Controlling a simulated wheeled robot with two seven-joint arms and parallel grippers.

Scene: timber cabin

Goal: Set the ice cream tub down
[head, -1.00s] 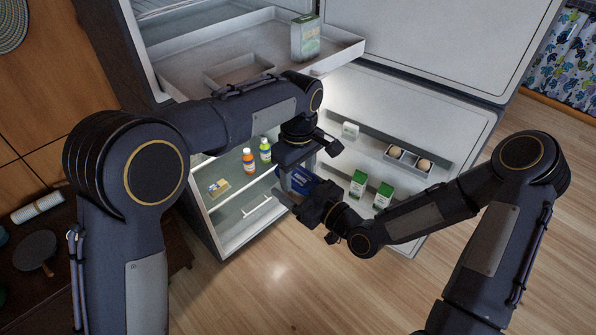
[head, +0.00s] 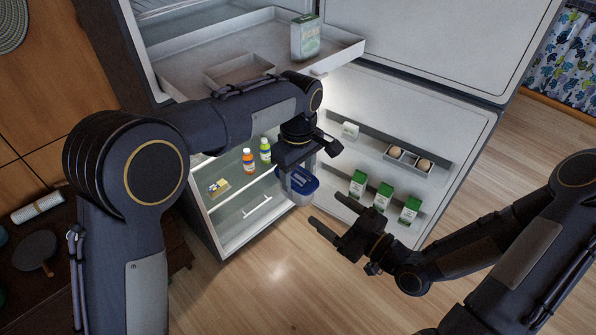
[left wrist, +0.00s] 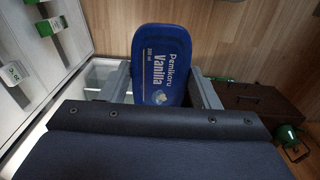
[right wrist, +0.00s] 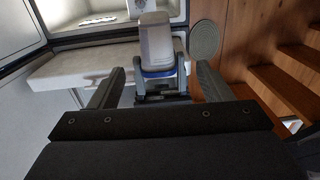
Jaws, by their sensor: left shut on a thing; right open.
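The ice cream tub (head: 300,186) has a blue lid and a pale body. My left gripper (head: 297,168) is shut on it and holds it in front of the open lower fridge compartment, beside the door. In the left wrist view the lid (left wrist: 160,62), lettered "Pemikoru Vanilla", lies between the fingers. My right gripper (head: 347,208) is open and empty, to the right of the tub and apart from it. The right wrist view shows the tub's pale body (right wrist: 157,45) beyond the open fingers. My left gripper hides part of the tub in the head view.
The lower fridge compartment (head: 232,222) holds an orange bottle (head: 248,162), a green bottle (head: 265,150) and a small packet (head: 219,188). Its open door holds green cartons (head: 383,197) and eggs (head: 424,164). A carton (head: 305,38) stands above. The wooden floor (head: 260,285) in front is clear.

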